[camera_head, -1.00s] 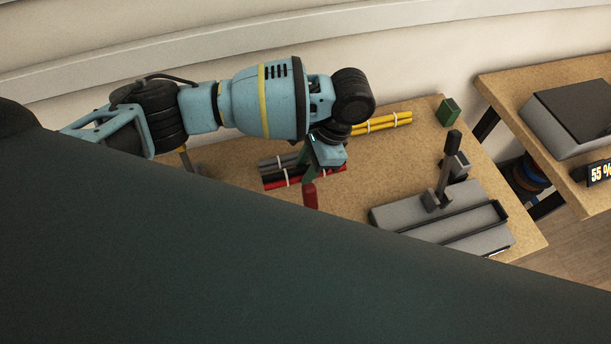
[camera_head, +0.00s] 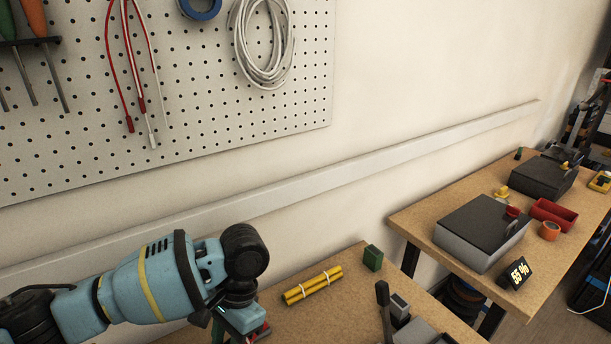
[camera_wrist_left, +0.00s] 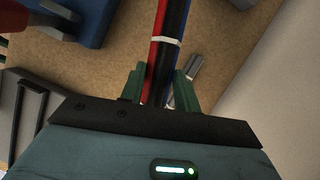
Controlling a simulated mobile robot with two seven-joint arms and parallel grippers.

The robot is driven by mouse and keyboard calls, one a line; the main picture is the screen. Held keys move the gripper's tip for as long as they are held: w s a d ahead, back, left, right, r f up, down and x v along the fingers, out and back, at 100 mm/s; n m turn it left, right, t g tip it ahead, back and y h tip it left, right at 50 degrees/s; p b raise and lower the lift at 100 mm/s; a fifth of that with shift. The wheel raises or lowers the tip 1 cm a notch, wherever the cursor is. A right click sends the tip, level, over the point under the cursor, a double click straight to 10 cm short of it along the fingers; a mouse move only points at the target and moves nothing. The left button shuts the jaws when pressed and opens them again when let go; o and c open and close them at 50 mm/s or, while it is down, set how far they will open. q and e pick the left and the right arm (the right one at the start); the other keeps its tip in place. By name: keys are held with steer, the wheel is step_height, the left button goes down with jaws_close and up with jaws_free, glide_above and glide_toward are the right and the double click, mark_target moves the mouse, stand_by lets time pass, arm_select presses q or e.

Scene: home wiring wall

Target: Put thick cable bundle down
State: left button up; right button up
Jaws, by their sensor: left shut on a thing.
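My left gripper (camera_wrist_left: 157,92) has green fingers on either side of a thick cable bundle (camera_wrist_left: 166,45) of red, black and blue cables with a white tie, and is shut on it. The bundle runs up out of the top of the left wrist view. I cannot tell whether it touches the table. In the head view my left gripper (camera_head: 236,325) is at the bottom edge, over the near table (camera_head: 315,318), with a bit of red beside it. My right gripper is not in view.
A yellow bundle (camera_head: 312,286) and a green block (camera_head: 373,257) lie on the near table. A grey piece (camera_wrist_left: 188,70) lies beside the held bundle in the wrist view. A blue object (camera_wrist_left: 100,20) is near its top left. A second table (camera_head: 415,225) stands right.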

arm_select(q)
steer(key=s+a+r+n+g+h, duration=0.1)
steer(key=s+a+r+n+h, duration=0.1)
steer(key=a+r+n, duration=0.2)
steer(key=a+n, duration=0.2)
steer(key=n, duration=0.1)
steer(key=shift+s+a+r+n+h, duration=0.3)
steer(key=shift+s+a+r+n, duration=0.05)
steer(key=shift+s+n, duration=0.05)
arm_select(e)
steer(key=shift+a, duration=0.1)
